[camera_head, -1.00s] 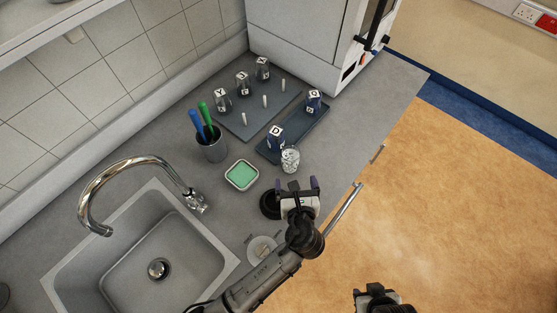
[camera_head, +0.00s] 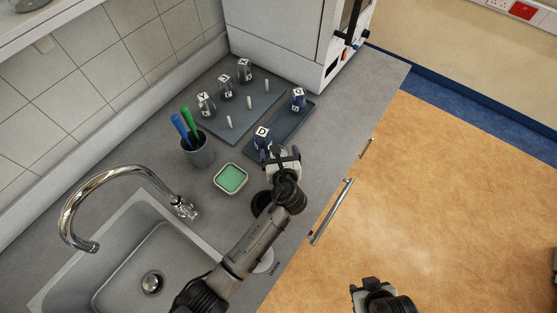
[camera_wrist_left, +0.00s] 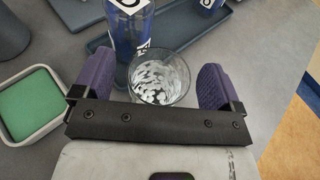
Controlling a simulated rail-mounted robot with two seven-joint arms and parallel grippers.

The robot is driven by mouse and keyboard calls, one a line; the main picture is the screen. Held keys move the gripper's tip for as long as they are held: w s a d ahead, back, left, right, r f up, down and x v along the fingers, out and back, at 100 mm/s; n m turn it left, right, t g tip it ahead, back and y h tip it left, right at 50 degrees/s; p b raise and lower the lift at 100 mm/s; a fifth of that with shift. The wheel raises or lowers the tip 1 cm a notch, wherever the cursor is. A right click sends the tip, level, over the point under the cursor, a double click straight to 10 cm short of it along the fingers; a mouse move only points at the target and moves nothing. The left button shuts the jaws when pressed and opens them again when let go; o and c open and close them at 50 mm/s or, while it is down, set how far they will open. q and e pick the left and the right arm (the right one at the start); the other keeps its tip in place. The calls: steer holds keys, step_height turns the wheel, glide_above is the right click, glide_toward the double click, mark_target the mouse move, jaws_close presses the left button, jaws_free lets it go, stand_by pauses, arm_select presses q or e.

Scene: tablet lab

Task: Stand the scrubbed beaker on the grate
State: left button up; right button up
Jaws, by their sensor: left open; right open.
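A clear glass beaker with white specks or suds (camera_wrist_left: 160,80) stands upright on the counter between the purple fingers of my left gripper (camera_wrist_left: 160,88). Small gaps show on both sides, so the gripper is open around it. In the head view my left gripper (camera_head: 281,155) mostly hides the beaker. My right gripper (camera_head: 372,287) is open, low in the head view over the floor, away from the counter objects. No thing is plainly a grate; a dark board with several pale pegs (camera_head: 215,127) lies at the back.
A blue vessel labelled D (camera_head: 263,138) stands close behind the beaker on a dark tray (camera_head: 283,130), with another (camera_head: 298,99) farther back. A green sponge dish (camera_head: 231,179), a brush cup (camera_head: 197,150) and a sink (camera_head: 110,235) lie left. Clear counter lies right of the tray.

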arm_select(q)
steer(key=shift+w+a+f, duration=0.1)
steer(key=shift+w+f, duration=0.05)
steer(key=shift+w, duration=0.2)
steer(key=shift+c, duration=0.4)
steer(key=c, duration=1)
